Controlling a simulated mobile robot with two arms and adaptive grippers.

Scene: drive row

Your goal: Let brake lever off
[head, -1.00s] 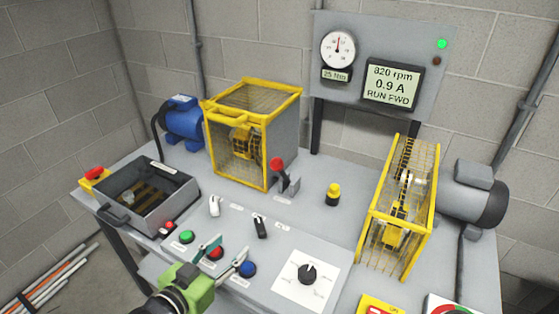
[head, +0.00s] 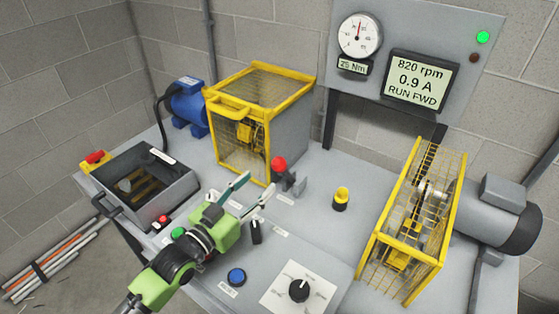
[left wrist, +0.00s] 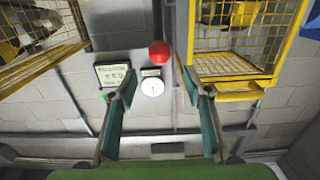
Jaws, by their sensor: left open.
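The brake lever is a short grey lever with a red ball knob (head: 279,164). It stands on the bench top just right of the left yellow cage. The knob also shows in the left wrist view (left wrist: 160,53), ahead of and between the fingers. My left gripper (head: 258,186) is open, its fingers pointing at the lever from the near left. In the head view the fingertips are just short of the lever, and nothing is between them. Whether they touch it cannot be told. My right gripper is not in view.
The left yellow cage (head: 250,80) and right yellow cage (head: 405,235) flank the lever. A yellow-topped button (head: 341,198), black switch (head: 256,231), blue button (head: 236,277) and dial (head: 299,290) are nearby. The display (head: 417,80) reads 820 rpm, 0.9 A, RUN FWD; the green lamp (head: 483,37) is lit.

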